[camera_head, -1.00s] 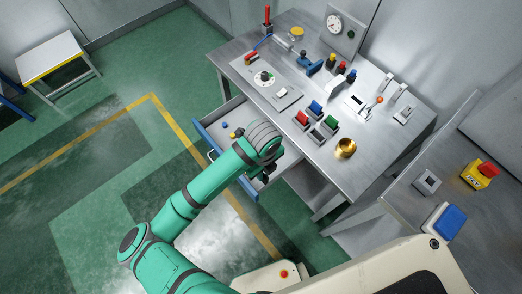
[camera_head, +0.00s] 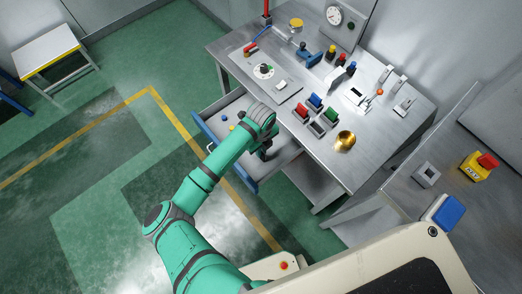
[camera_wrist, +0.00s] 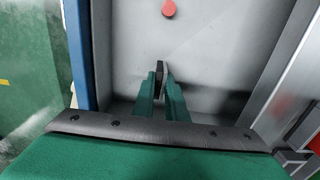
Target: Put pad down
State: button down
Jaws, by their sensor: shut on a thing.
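My gripper (camera_wrist: 160,92) is shut on a thin dark pad (camera_wrist: 160,70), held on edge between the two green fingers. In the wrist view they are over the grey floor of the open drawer (camera_wrist: 122,45). I cannot tell whether the pad touches that floor. In the head view the drawer (camera_head: 202,133) is pulled out under the bench, with its blue front toward my arm. My gripper (camera_head: 265,153) shows there as a small dark shape at the drawer; the pad cannot be made out.
A red round piece (camera_wrist: 168,8) lies farther in the drawer. Small blue (camera_head: 224,117) and yellow (camera_head: 231,127) pieces show at its left end. The steel bench (camera_head: 305,85) above carries switches, a gauge and coloured blocks. A side table (camera_head: 405,175) stands at the right.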

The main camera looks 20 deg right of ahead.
jog(key=shift+f, duration=0.35)
jog(key=shift+s+d+f, duration=0.1)
jog(key=shift+d+f, duration=0.05)
jog(key=c, duration=1.8)
grip_release()
jog(key=shift+o, duration=0.2)
